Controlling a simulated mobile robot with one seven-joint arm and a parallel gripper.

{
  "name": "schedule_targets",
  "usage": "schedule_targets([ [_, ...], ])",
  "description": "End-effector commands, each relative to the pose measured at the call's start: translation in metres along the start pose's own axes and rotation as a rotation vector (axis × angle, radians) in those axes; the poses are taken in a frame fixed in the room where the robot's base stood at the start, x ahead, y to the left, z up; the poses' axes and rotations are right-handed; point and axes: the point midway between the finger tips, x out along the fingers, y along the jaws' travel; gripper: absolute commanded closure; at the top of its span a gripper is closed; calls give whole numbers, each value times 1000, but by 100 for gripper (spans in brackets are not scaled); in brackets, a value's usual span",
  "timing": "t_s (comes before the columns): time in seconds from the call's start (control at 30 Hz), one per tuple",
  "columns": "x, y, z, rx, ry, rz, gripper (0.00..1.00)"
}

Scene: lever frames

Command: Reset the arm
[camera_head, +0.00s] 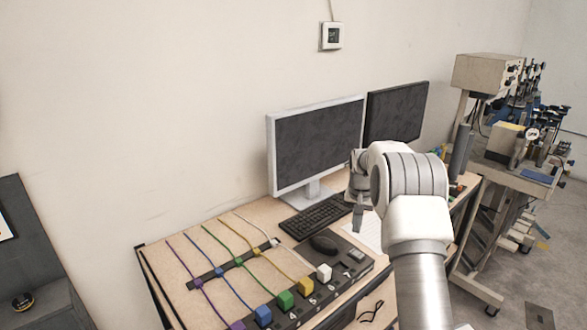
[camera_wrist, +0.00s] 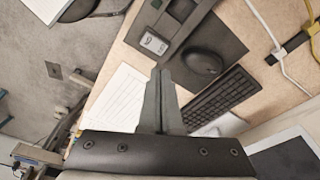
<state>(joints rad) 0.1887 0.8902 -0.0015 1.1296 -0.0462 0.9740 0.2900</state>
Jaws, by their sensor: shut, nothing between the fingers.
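My gripper (camera_head: 358,219) hangs from my raised white and grey arm over the right part of the wooden desk (camera_head: 176,262) in the head view. In the wrist view my gripper (camera_wrist: 161,74) points at the desk, with its two grey fingers together and nothing between them. Beneath and around it lie a white paper sheet (camera_wrist: 116,97), a black mouse (camera_wrist: 202,61) on a dark pad, and a black keyboard (camera_wrist: 221,97). The fingers appear above the desk and apart from these things.
A white-framed monitor (camera_head: 318,143) and a darker monitor (camera_head: 397,113) stand behind my arm. Purple, blue, green, yellow and white blocks with cables (camera_head: 286,299) line the desk's front left. A cluttered equipment rack (camera_head: 487,75) stands at the right. Grey floor is open beyond.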

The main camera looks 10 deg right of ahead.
Motion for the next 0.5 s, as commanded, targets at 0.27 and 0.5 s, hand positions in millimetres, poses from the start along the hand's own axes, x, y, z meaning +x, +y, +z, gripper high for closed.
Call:
schedule_targets([
  [0.27, -76, -7, 24, -53, 43, -20, 100],
  [0.5, -140, -8, 61, -107, 82, -39, 100],
])
